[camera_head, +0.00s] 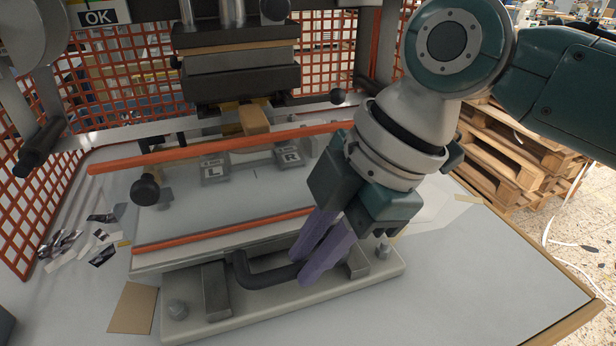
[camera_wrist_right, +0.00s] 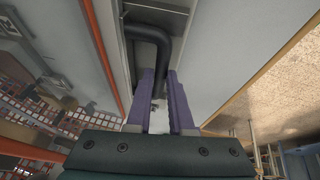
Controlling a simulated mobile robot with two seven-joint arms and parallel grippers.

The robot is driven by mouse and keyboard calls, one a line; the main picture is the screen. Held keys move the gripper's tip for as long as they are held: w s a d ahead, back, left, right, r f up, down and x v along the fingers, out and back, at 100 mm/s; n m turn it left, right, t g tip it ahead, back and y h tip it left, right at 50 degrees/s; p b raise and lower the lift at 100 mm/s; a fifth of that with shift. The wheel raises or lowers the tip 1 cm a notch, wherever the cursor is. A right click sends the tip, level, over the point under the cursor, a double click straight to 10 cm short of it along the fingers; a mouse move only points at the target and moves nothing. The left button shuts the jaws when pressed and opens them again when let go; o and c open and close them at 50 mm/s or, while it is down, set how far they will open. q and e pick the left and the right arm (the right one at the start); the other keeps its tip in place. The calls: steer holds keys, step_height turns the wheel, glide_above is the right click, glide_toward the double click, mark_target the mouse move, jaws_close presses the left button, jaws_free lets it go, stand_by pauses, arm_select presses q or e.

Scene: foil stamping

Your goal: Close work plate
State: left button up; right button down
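The work plate (camera_head: 190,208) is a flat grey plate with an orange front edge, lying at the front of the stamping machine. A black U-shaped handle (camera_head: 262,279) stands out at its front, and shows in the wrist view (camera_wrist_right: 146,33). My right gripper (camera_head: 304,263) comes down from the upper right. Its purple fingers are on either side of the handle's right part; in the wrist view (camera_wrist_right: 162,82) the black bar fills the narrow gap near the fingertips, so they look shut on it. The handle's right end is partly hidden by the fingers. My left gripper is not in view.
The press head (camera_head: 240,80) hangs behind the plate, above blocks marked L and R. An orange bar (camera_head: 150,158) crosses in front of it. An orange mesh guard (camera_head: 30,200) stands at left. Foil scraps (camera_head: 100,235) lie on the table at left. The table's right side is mostly clear.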

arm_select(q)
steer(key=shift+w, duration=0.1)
arm_select(e)
steer(key=c, duration=0.8)
jaws_free()
steer(key=shift+w, duration=0.25)
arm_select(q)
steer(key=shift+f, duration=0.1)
arm_select(e)
steer(key=v, duration=1)
